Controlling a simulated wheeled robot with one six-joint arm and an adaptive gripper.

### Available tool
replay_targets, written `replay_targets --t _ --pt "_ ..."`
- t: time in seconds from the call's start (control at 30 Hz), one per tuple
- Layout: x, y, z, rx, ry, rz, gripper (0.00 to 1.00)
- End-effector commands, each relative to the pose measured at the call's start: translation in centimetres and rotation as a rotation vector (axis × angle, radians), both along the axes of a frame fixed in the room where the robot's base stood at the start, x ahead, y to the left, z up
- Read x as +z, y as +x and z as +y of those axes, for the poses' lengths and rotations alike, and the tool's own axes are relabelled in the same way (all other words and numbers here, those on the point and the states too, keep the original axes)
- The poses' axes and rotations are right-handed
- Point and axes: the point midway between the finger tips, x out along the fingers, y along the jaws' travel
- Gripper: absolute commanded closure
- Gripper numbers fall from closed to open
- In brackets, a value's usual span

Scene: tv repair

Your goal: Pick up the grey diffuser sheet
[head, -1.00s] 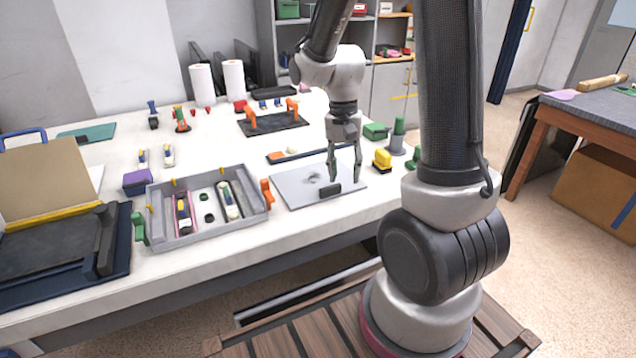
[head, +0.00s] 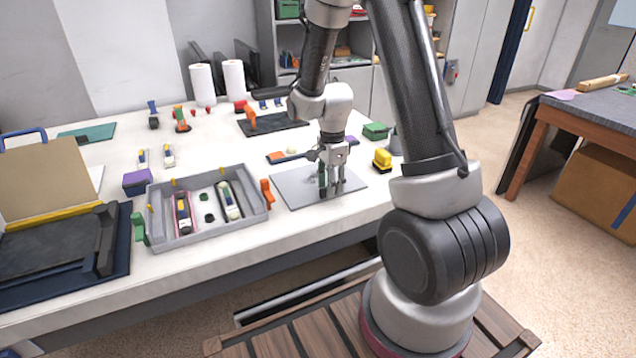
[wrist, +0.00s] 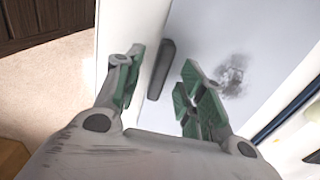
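The grey diffuser sheet (head: 290,190) lies flat on the white bench near its front edge. A small dark grip block sits along the sheet's edge; in the wrist view this block (wrist: 161,68) shows between my fingers. A dark smudge (wrist: 232,76) marks the sheet (wrist: 205,40) in the wrist view. My gripper (head: 332,191) is low over the sheet, fingers pointing down. In the wrist view my gripper (wrist: 158,82) is open, with a gap on each side of the block. The head view mostly hides the block behind my fingers.
A grey tray (head: 205,230) with parts stands left of the sheet, with an orange clamp (head: 267,194) between them. A yellow object (head: 382,160) is to the right. An orange-and-dark tool (head: 277,157) lies behind the sheet.

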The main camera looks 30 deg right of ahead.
Motion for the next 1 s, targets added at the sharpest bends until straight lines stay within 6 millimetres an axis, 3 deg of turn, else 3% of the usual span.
replay_targets --t 0.13,0.37,0.5,0.6,1.0 --pt "-1.39 -0.02 0.05 0.001 0.0 0.001 0.61" --pt "-1.49 0.01 0.06 0.002 0.0 -0.001 0.61" --pt "-1.48 0.01 0.06 0.002 0.0 -0.001 0.86" --pt "-1.47 0.01 0.06 0.002 0.0 -0.001 1.0" --pt "-0.6 0.11 0.06 0.002 0.0 -0.004 1.0"
